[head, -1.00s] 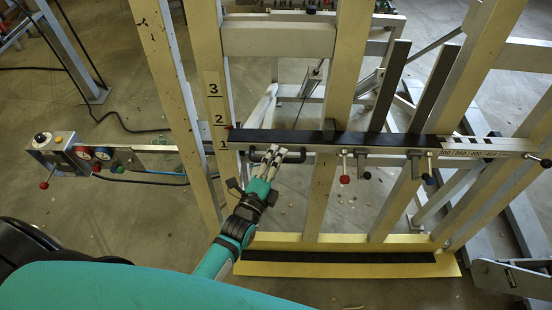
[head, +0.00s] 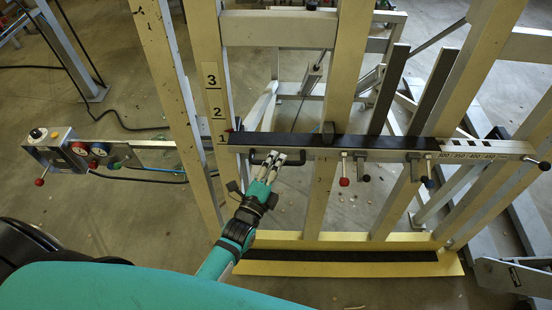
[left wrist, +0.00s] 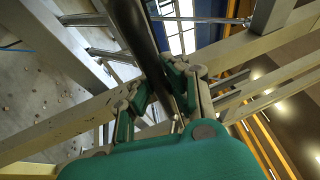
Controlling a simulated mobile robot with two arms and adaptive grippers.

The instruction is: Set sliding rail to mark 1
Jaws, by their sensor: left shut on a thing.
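The sliding rail (head: 290,140), a long bar with a black top strip, lies across the uprights of the frame. Its left end is beside the left upright, close to the printed mark 1 (head: 222,138). Marks 2 (head: 217,112) and 3 (head: 211,77) are farther up that upright. My left gripper (head: 277,160) is shut on the dark handle (head: 297,161) on the near side of the rail. In the left wrist view, a dark bar (left wrist: 145,35) runs between the fingers of my left gripper (left wrist: 178,85). The exact alignment with mark 1 is too small to tell.
A red-knobbed lever (head: 344,181) and other small levers hang below the rail's right half. A control box with gauges (head: 62,150) stands at the left on a horizontal bar. The yellow bottom beam (head: 340,267) crosses the front. Open floor shows between the uprights.

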